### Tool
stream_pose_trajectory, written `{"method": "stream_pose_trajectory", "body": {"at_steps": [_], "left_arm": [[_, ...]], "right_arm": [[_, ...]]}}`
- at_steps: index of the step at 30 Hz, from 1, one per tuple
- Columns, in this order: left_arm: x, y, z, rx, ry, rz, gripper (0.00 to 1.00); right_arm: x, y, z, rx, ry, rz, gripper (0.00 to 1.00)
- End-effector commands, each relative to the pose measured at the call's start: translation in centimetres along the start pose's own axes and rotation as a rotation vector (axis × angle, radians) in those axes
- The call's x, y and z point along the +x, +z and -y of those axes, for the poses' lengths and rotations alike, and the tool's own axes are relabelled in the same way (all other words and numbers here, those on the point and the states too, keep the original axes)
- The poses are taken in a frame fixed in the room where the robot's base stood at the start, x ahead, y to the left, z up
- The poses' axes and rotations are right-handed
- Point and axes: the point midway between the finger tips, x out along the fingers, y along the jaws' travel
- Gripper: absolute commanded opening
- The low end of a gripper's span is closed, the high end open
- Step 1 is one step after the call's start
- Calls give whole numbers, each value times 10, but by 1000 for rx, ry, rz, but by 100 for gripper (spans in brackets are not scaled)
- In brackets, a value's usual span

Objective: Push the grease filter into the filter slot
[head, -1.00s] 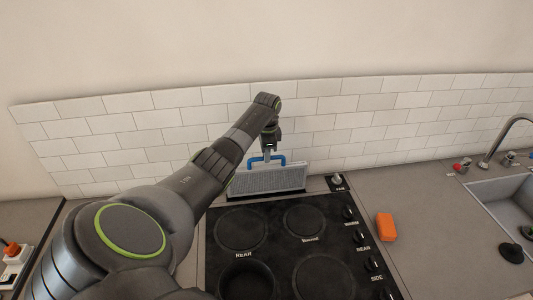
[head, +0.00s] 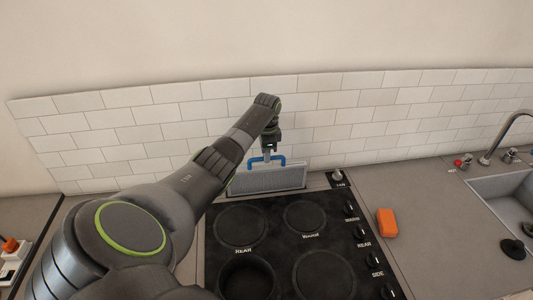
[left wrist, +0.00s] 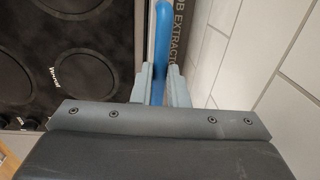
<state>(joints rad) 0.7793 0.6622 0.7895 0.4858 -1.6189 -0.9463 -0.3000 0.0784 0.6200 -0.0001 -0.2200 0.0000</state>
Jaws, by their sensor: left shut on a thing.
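The grease filter (head: 268,179) is a grey mesh panel with a blue handle (head: 281,160). It stands upright behind the hob, its lower edge at the dark filter slot (head: 240,198). Much of the panel shows above the slot; how deep its lower part sits is hidden. My left gripper (head: 267,156) is above the filter, pointing down and shut on the blue handle. In the left wrist view the handle (left wrist: 162,40) lies between the two fingers, beside a dark strip lettered "OB EXTRACTOR" (left wrist: 180,30). My right gripper is not in view.
The black hob (head: 285,240) lies in front of the slot, with a pan or dark ring at its front left. A fan knob (head: 338,175) is right of the slot. The tiled wall (head: 350,130) is close behind. An orange block (head: 386,222) and sink (head: 505,195) are right.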

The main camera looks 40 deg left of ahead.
Motion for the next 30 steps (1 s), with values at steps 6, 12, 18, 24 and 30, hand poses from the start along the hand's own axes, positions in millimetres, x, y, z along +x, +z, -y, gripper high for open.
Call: {"method": "stream_pose_trajectory", "body": {"at_steps": [6,12,18,24,30], "left_arm": [[5,0,0,0,-1,0,0],[10,0,-1,0,-1,0,0],[14,0,-1,0,0,0,0],[18,0,-1,0,-1,0,0],[23,0,-2,0,-1,0,0]], "right_arm": [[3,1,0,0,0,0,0],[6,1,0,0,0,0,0],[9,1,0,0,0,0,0],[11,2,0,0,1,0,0],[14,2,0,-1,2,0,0]]}}
